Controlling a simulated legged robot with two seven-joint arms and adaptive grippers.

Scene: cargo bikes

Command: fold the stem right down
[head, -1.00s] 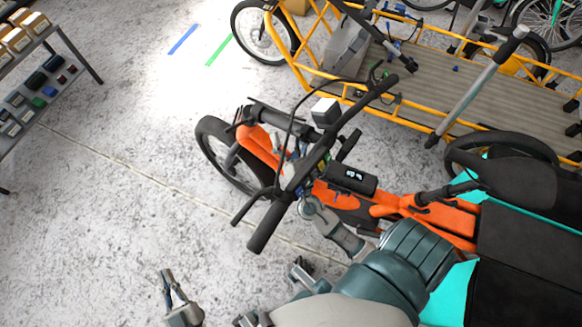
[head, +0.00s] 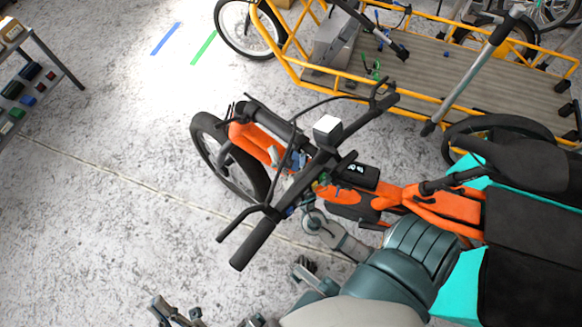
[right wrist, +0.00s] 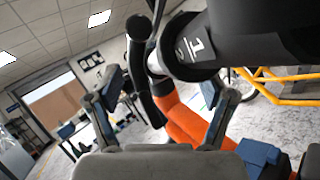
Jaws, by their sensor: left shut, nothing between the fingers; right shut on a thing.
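The orange bike (head: 255,143) stands in the middle of the head view. Its black handlebar (head: 262,232) runs from upper right to lower left, with a small white-topped box (head: 327,128) near its middle. The stem lies beneath the handlebar and is mostly hidden. My right gripper (head: 310,212) is at the handlebar's middle, its fingertips hidden there. In the right wrist view its fingers stand either side of black bar parts (right wrist: 143,72); the exact part gripped is unclear. My left gripper (head: 172,308) is low at the left, empty and apart from the bike.
A yellow cargo bike (head: 340,78) with a flat deck stands behind. A shelf of small goods (head: 45,60) is at upper left. The black seat (head: 510,170) and teal-edged cargo box (head: 458,285) lie right. The floor at left is clear.

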